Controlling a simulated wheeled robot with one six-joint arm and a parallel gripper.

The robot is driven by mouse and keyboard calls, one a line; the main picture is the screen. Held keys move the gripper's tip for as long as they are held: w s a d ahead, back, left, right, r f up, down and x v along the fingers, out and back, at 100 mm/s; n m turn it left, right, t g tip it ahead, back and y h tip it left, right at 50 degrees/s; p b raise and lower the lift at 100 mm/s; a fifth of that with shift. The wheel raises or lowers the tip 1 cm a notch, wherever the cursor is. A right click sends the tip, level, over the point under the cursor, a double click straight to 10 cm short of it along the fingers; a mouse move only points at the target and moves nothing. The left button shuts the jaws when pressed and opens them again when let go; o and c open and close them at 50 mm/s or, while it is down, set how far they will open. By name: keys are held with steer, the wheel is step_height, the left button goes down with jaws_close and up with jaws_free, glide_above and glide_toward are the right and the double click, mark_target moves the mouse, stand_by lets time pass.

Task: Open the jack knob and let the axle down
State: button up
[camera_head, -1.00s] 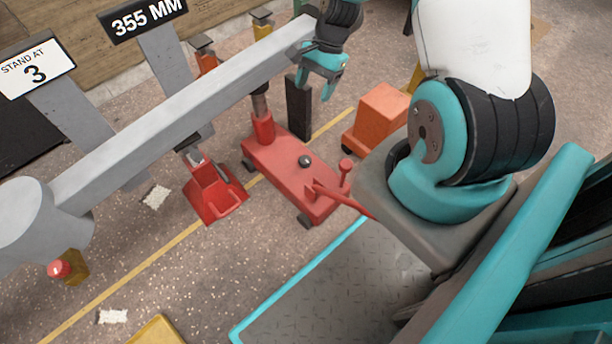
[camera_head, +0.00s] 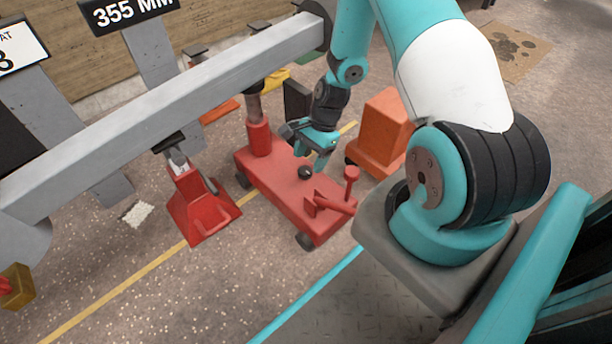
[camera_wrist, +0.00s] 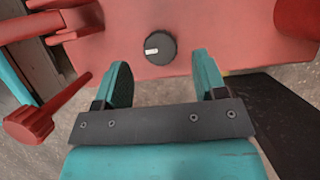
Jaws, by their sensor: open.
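The red trolley jack (camera_head: 285,190) stands on the floor under the grey axle beam (camera_head: 150,115). Its round black knob (camera_head: 305,172) sits on the jack's top face. The knob also shows in the wrist view (camera_wrist: 160,48), with a pale mark on its left half. The jack's red post (camera_head: 258,135) rises to the beam. My gripper (camera_head: 322,160) is over the jack, just behind and right of the knob. In the wrist view my gripper (camera_wrist: 165,75) is open and empty, and the knob lies ahead, between the lines of the two fingers, apart from both.
A red axle stand (camera_head: 197,205) is under the beam, left of the jack. An orange block-shaped unit (camera_head: 382,130) stands right of the jack. The jack's red upright handle (camera_head: 351,180) rises near its front end. The floor in front is clear.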

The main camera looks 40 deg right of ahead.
mark_target(305, 170)
steer(key=shift+b+x, duration=0.75)
steer(key=shift+x, duration=1.1)
steer(key=c, duration=0.9)
